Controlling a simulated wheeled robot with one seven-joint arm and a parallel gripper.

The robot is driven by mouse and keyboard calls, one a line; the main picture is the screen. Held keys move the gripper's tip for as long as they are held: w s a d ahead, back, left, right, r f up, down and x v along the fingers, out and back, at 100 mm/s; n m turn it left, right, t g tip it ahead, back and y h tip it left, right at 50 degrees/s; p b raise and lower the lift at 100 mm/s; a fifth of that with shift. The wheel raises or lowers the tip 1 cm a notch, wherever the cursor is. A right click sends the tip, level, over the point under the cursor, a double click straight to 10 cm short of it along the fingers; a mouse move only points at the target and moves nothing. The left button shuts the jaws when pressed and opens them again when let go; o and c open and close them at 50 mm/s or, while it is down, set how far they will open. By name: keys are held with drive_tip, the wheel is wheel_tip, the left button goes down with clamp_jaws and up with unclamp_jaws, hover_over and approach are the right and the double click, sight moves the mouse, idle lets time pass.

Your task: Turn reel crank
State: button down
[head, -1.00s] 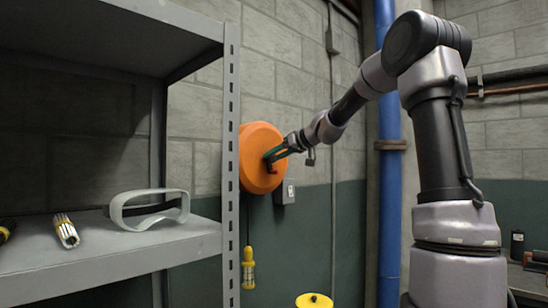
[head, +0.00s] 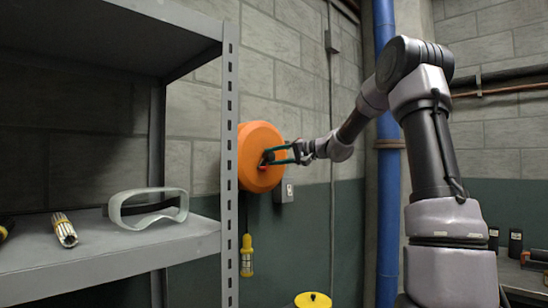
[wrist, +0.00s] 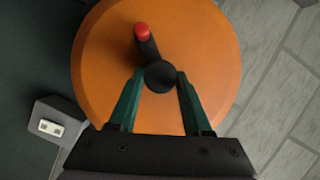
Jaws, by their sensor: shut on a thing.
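The orange reel (head: 255,142) is mounted on the block wall right of the shelf, and its round face fills the middle of the wrist view (wrist: 210,50). Its crank has a dark round hub (wrist: 160,77), a short black arm (wrist: 149,50) and a red-tipped handle (wrist: 141,30). The red tip also shows small in the head view (head: 262,168). My gripper (wrist: 161,76) has its two green fingers on either side of the dark hub, shut on the crank there. In the head view my gripper (head: 272,156) reaches the reel from the right.
A grey metal shelf (head: 232,205) stands close at left, holding clear goggles (head: 126,211). A yellow pendant lamp (head: 247,258) hangs below the reel. A grey box (head: 285,190) sits at its lower right. A blue pipe (head: 388,200) runs behind my arm.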

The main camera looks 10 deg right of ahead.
drive_tip(key=m, duration=0.1)
drive_tip(key=m+y, duration=0.1)
drive_tip(key=m, duration=0.1)
drive_tip(key=m+t+y, duration=0.1)
drive_tip(key=m, duration=0.1)
drive_tip(key=shift+f, duration=0.3)
drive_tip(key=shift+f+m+t+y, duration=0.1)
drive_tip(key=shift+m+t+y, duration=0.2)
drive_tip(key=shift+m, duration=0.8)
drive_tip(key=shift+m+t+y, duration=0.2)
drive_tip(key=shift+m+t, duration=0.2)
drive_tip(key=shift+m, duration=0.7)
drive_tip(key=shift+c, duration=1.7)
unclamp_jaws()
drive_tip(key=v, duration=1)
drive_tip(key=shift+s+d, duration=0.25)
drive_tip(key=shift+s, duration=0.1)
drive_tip(key=shift+f, duration=0.1)
